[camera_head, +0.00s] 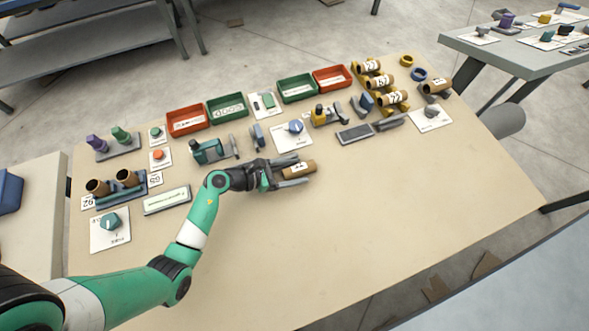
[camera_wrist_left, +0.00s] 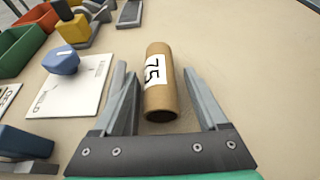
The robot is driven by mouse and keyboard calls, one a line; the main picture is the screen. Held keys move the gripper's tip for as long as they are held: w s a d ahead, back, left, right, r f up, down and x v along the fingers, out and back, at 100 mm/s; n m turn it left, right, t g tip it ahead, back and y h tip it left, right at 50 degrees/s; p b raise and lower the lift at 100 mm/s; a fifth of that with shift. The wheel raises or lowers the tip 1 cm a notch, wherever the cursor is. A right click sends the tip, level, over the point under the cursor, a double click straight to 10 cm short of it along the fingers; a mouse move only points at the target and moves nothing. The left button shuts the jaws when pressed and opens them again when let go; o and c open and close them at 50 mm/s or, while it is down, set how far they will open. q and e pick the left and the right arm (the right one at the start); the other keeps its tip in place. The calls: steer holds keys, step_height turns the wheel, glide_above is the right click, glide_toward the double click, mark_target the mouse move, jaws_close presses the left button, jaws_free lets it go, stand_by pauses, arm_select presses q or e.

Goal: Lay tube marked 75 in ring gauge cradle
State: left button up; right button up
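A brown cardboard tube (camera_head: 299,169) with a white label lies on the tabletop. In the left wrist view the tube (camera_wrist_left: 160,85) shows the number 75. My left gripper (camera_head: 291,171) is open, with one finger on each side of the tube; gaps show between the tube and both fingers in the left wrist view (camera_wrist_left: 156,72). A blue cradle-like holder (camera_head: 122,190) at the left carries two brown tubes, with labels 92 and 69 beside it. I cannot tell which fixture is the ring gauge cradle. My right gripper is not in view.
A yellow rack (camera_head: 404,106) with several labelled tubes stands at the back right. A white card with a blue knob (camera_head: 295,126) lies just behind the gripper. Red bins (camera_head: 187,119) and green bins (camera_head: 228,106) line the back. The table's front and right are clear.

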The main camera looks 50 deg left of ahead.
arm_select(q)
steer(key=shift+r, duration=0.1)
steer(key=shift+s+a+r, duration=0.1)
steer(key=shift+s+r, duration=0.1)
steer(key=p+v, duration=0.3)
steer(key=v, duration=0.7)
steer(key=shift+s+r, duration=0.15)
steer(key=shift+s+a+r, duration=0.15)
steer(key=shift+s+a, duration=0.05)
steer(key=shift+s, duration=0.35)
